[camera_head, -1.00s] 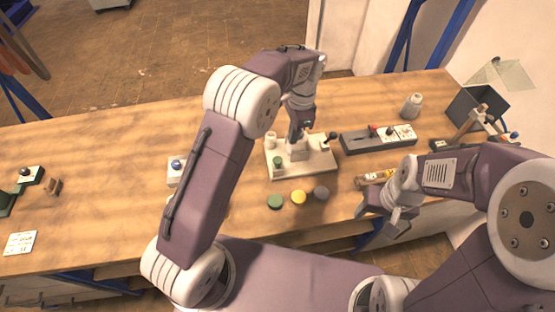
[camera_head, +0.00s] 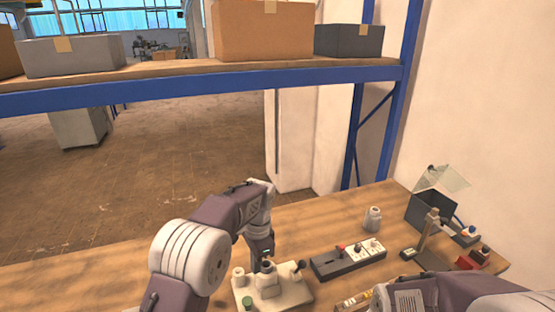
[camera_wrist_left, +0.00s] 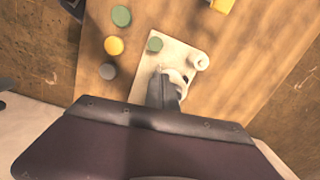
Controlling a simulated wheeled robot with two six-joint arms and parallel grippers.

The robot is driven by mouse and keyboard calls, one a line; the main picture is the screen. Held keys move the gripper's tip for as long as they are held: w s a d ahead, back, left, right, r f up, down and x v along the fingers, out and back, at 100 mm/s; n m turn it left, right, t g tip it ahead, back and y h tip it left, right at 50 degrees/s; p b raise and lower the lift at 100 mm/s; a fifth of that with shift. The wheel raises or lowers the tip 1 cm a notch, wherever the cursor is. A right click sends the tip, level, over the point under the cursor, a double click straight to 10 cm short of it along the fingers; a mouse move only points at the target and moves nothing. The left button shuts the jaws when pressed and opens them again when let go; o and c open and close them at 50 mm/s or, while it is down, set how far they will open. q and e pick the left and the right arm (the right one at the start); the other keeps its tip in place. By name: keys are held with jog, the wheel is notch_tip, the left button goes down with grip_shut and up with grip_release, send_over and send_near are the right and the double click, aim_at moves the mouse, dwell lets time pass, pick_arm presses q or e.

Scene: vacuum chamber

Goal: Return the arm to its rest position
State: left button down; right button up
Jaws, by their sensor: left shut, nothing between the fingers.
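My left arm reaches in from the lower left in the head view. Its gripper (camera_head: 263,262) is shut and empty, pointing down at the cream fixture plate (camera_head: 296,294) with white posts on the workbench (camera_head: 60,288). I cannot tell whether the fingertips touch the fixture. In the left wrist view the dark gripper (camera_wrist_left: 164,92) is over the same plate (camera_wrist_left: 176,52), beside its white post and green cap (camera_wrist_left: 155,44). My right arm shows only as a link at the lower right; its gripper is out of view.
A dark strip (camera_head: 330,267) with a red knob, a white bottle (camera_head: 373,219) and a grey bin (camera_head: 432,212) stand to the right. Green (camera_wrist_left: 121,16), yellow (camera_wrist_left: 114,46) and grey (camera_wrist_left: 107,71) discs lie beside the plate. A blue-beamed shelf (camera_head: 200,89) holds boxes behind.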

pick_arm(q)
jog(key=s+a+r+n, duration=0.3)
jog(key=s+a+n, duration=0.1)
jog(key=s+a, duration=0.6)
jog(key=s+f+n+t+h, duration=0.1)
jog(key=s+f+n, duration=0.6)
jog(key=s, duration=0.4)
jog(key=shift+d+f+n, duration=0.15)
jog(key=shift+f+n, duration=0.1)
jog(key=shift+n, duration=0.35)
